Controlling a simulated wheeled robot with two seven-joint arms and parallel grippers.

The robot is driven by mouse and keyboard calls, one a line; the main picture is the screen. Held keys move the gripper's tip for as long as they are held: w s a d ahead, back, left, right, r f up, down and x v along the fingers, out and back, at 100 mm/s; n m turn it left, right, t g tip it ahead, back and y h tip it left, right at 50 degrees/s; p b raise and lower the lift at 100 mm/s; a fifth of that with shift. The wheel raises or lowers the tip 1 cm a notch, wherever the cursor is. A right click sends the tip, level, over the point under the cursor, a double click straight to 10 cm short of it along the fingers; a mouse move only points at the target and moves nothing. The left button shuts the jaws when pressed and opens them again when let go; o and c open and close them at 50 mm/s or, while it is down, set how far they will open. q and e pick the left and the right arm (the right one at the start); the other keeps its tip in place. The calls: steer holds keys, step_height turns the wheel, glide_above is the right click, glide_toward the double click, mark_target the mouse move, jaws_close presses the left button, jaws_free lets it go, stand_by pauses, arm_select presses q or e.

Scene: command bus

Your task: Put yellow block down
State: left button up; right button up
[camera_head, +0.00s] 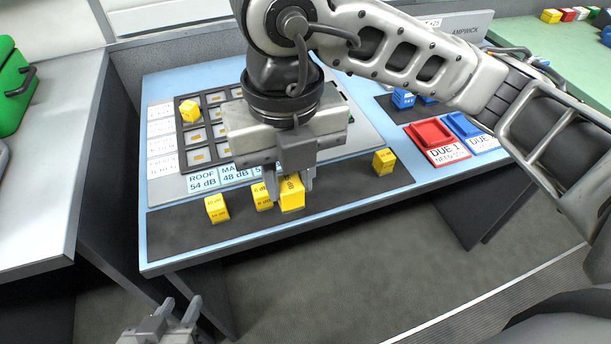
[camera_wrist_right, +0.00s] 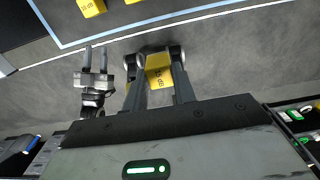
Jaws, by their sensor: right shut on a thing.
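My right gripper (camera_head: 291,192) is shut on a yellow block (camera_head: 292,195), over the dark front strip of the table. The held block also shows between the fingers in the right wrist view (camera_wrist_right: 159,72). Another yellow block (camera_head: 262,195) is just left of it, partly hidden by the gripper. A yellow block (camera_head: 217,208) stands further left on the strip and one (camera_head: 384,161) at its right. Another yellow block (camera_head: 189,111) sits in the grid tray (camera_head: 191,158). My left gripper (camera_head: 177,312) is open and empty, below the table's front edge.
A red tray (camera_head: 429,134) and a blue tray (camera_head: 467,125) with DUE cards are on the right of the table. Blue blocks (camera_head: 403,98) lie behind. A grey counter with a green case (camera_head: 14,88) is at left. The strip is clear between the held block and the right block.

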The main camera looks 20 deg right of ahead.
steer(key=w+d+f, duration=0.1)
steer(key=w+f, duration=0.1)
steer(key=w, duration=0.1)
steer(key=w+d+f, duration=0.2)
steer(key=w+f, duration=0.1)
steer(key=w+d+f, duration=0.1)
steer(key=w+f, duration=0.1)
steer(key=w, duration=0.1)
steer(key=shift+d+f+p, duration=0.3)
steer(key=shift+d+f, duration=0.05)
steer(key=shift+f, duration=0.05)
steer(key=f, duration=0.3)
steer(key=shift+w+d, duration=0.2)
steer(key=shift+f+p, duration=0.3)
steer(key=shift+f, duration=0.1)
arm_select(q)
steer(key=shift+a+r, duration=0.1)
steer(key=shift+r, duration=0.1)
steer(key=shift+f, duration=0.1)
arm_select(e)
steer(key=shift+f, duration=0.1)
